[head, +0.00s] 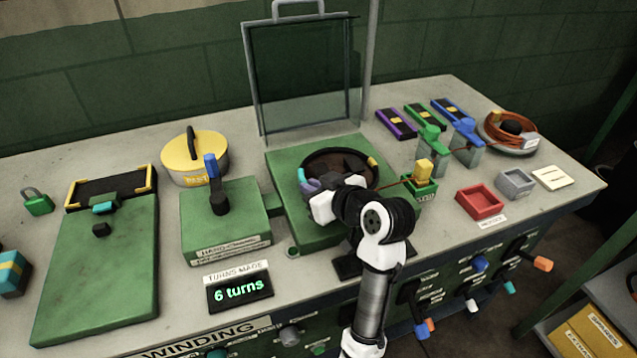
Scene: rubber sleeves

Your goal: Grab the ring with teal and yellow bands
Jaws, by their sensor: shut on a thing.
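The dark ring (335,151) lies in the round opening of the green machine in the middle of the bench. A yellow band shows on its right side and a teal-blue band on its left, beside a purple patch. My gripper (318,190) is at the ring's front left rim and is shut on it. My wrist hides the front part of the ring, and the fingertips are hard to make out.
A raised clear guard (305,75) stands behind the machine. A green box with a blue-handled lever (215,185) is to the left. A thin wire runs right past the yellow-topped block (424,170). A red tray (480,202) sits at right. A display (240,291) reads "6 turns".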

